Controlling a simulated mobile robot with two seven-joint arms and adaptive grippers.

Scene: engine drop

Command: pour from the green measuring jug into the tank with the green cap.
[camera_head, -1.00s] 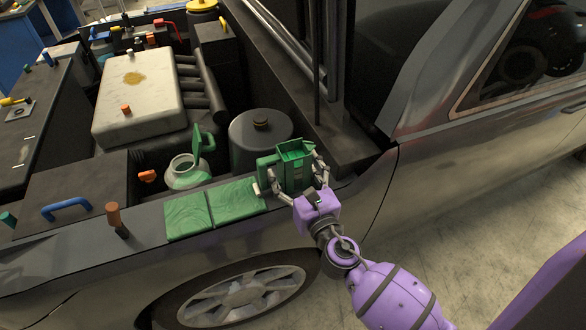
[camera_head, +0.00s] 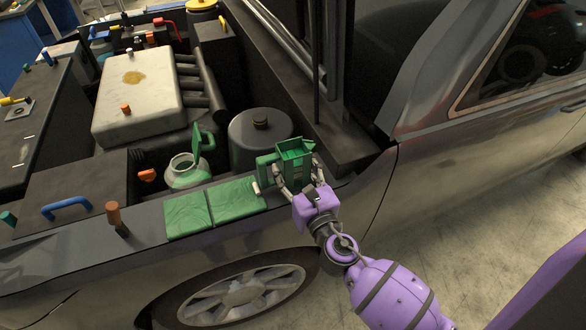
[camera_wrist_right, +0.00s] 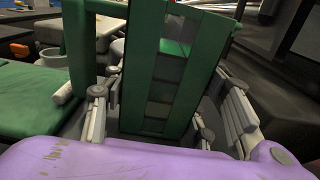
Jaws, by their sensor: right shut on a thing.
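The green measuring jug (camera_head: 295,158) is upright in my right gripper (camera_head: 296,176), just above the fender edge. In the right wrist view the jug (camera_wrist_right: 165,75) stands between the fingers of my right gripper (camera_wrist_right: 160,115), and a clear strip runs down its side. The tank (camera_head: 186,174) is to the left of the jug, a pale round vessel with an open neck. Its green cap (camera_head: 203,139) stands raised on the right of the neck. My left gripper is in neither view.
Green pads (camera_head: 215,204) lie on the fender in front of the tank. A dark round canister (camera_head: 260,135) stands behind the jug. A pale engine cover (camera_head: 138,92) is at the back left. An orange-topped post (camera_head: 113,214) stands on the fender at left.

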